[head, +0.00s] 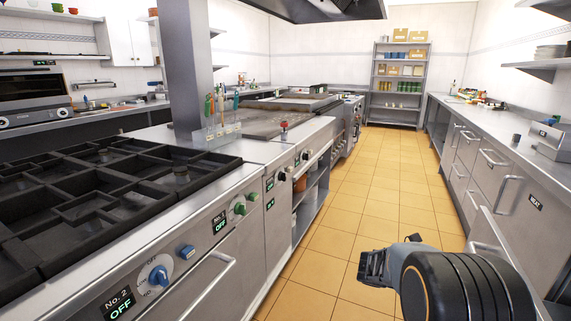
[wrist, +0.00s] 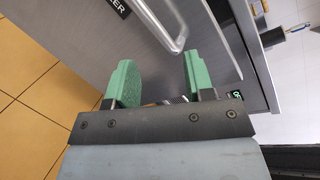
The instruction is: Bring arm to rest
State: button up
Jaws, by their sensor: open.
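My gripper (head: 372,268) shows low in the head view, in front of my dark arm, out over the tiled aisle between the stove line and the right-hand counter. In the wrist view, its two green fingers stand apart with nothing held between them (wrist: 158,66). Past the fingers is a grey metal front (wrist: 100,30) with a curved bar handle (wrist: 160,25). The fingers appear apart from the handle, though the exact gap cannot be told.
A stove with black grates (head: 90,190) and knobs fills the left. The right counter (head: 500,125) has drawers with protruding handles. Tiled floor (head: 375,185) is clear toward the shelf rack (head: 398,85) at the back. A grey post (head: 186,70) stands left.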

jog(key=s+a+r+m+t+y+p, duration=0.3)
jog(key=s+a+r+m+y+p, duration=0.2)
jog(key=m, duration=0.8)
jog(key=s+a+r+m+t+y+p, duration=0.4)
jog(key=a+r+m+y+p, duration=0.6)
jog(key=a+r+m+p, duration=0.3)
jog(key=s+a+r+m, duration=0.1)
jog(key=a+r, duration=0.2)
jog(key=a, duration=0.2)
jog(key=shift+r+p, duration=0.25)
jog(key=shift+p, duration=0.1)
jog(key=shift+s, duration=0.1)
